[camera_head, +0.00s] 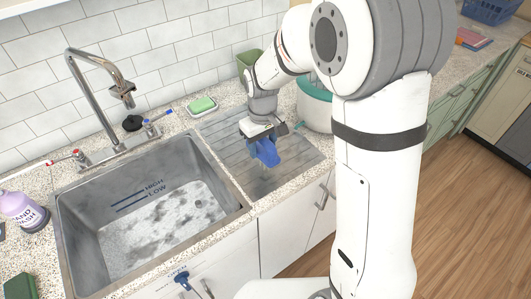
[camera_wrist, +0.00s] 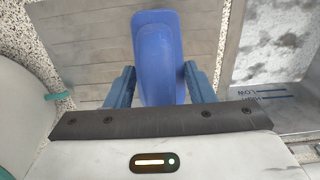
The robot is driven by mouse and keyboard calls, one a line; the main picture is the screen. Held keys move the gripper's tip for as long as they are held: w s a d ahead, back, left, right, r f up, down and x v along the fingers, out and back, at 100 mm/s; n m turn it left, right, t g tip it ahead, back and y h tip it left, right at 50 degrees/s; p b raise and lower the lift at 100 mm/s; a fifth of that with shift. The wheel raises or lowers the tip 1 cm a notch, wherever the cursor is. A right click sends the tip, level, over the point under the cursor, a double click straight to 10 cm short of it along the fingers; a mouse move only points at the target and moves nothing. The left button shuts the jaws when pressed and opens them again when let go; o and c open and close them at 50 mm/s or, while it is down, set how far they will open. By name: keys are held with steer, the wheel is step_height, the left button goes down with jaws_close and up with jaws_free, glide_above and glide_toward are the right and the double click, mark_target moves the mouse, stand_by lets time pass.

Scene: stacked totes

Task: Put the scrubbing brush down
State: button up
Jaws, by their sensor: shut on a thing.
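The blue scrubbing brush (camera_head: 265,153) is in my gripper (camera_head: 263,140), over the grooved drainboard (camera_head: 222,126) to the right of the sink. In the wrist view, the brush (camera_wrist: 160,50) sticks out lengthwise between the two blue fingers of my gripper (camera_wrist: 158,85). The fingers are shut on it. Its lower part is hidden behind the gripper body in the wrist view. I cannot tell whether the brush touches the drainboard.
The stained sink basin (camera_head: 75,225) lies left of the drainboard. A green sponge (camera_head: 202,105) sits behind it. A green container (camera_head: 249,62) and a pale pot with a teal rim (camera_head: 314,108) stand close by. The tap (camera_head: 92,85) rises behind the sink.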

mark_target(263, 149)
steer(key=shift+f, duration=2.25)
steer(key=shift+f, duration=0.2)
steer(key=o, duration=1)
steer(key=shift+r, duration=0.1)
steer(key=shift+c, duration=0.2)
